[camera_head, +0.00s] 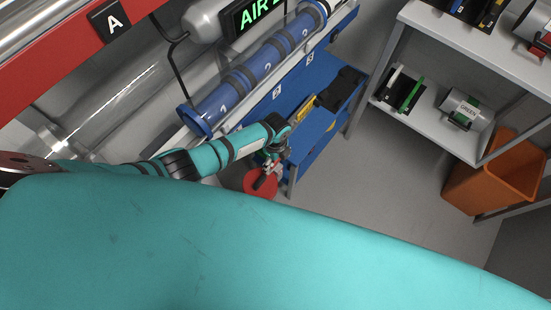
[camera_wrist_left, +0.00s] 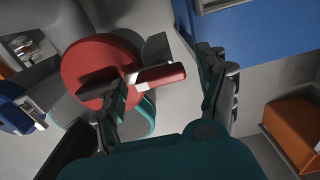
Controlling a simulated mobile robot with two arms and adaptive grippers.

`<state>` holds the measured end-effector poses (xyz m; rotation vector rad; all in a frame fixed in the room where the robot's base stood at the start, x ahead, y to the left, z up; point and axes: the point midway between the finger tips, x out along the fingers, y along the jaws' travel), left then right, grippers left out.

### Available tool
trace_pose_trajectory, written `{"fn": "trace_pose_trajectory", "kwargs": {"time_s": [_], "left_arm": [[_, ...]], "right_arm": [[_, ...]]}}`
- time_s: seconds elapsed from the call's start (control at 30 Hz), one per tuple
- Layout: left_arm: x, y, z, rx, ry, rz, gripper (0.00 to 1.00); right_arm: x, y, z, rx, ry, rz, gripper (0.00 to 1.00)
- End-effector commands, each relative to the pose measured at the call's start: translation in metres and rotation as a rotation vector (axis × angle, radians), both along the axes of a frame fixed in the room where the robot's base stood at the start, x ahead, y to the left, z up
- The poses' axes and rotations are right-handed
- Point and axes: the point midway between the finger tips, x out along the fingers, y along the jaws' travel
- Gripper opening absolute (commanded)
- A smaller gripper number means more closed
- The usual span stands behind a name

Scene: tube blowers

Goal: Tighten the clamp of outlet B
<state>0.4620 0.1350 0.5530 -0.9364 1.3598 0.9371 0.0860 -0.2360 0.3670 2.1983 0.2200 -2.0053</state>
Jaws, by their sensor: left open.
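My left gripper (camera_head: 271,165) hangs at the end of the teal arm near the blue bench, above a red disc (camera_head: 260,186). In the left wrist view the gripper (camera_wrist_left: 165,72) is open, with one dark finger on each side. A short red handle-like piece (camera_wrist_left: 162,77) with a grey part lies between the fingers in the picture. The red disc (camera_wrist_left: 90,65) is behind it to the left. I cannot tell whether the red handle belongs to a clamp or touches a finger. No label B is readable. My right gripper is not in view.
A blue numbered tube (camera_head: 245,85) runs along the machine, with a sign marked A (camera_head: 113,22) at upper left. Shelves (camera_head: 460,140) and an orange bin (camera_head: 490,180) are at right. Grey floor (camera_head: 385,170) is clear between.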

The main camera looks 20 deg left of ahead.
Motion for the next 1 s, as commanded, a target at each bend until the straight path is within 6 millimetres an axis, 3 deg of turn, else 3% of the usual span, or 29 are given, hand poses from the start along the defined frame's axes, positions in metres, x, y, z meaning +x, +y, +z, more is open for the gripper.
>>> {"fn": "trace_pose_trajectory", "kwargs": {"time_s": [0.27, 0.7, 1.0], "left_arm": [[0.001, 0.0, 0.017, -0.001, -0.003, 0.0, 0.75], [0.001, 0.0, 0.099, -0.001, -0.004, -0.001, 0.75], [0.0, 0.0, 0.12, 0.0, 0.0, 0.0, 0.75]], "right_arm": [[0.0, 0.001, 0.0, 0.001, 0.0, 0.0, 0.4], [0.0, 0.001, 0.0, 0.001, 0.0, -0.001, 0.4], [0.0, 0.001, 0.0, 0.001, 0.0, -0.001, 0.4]]}}
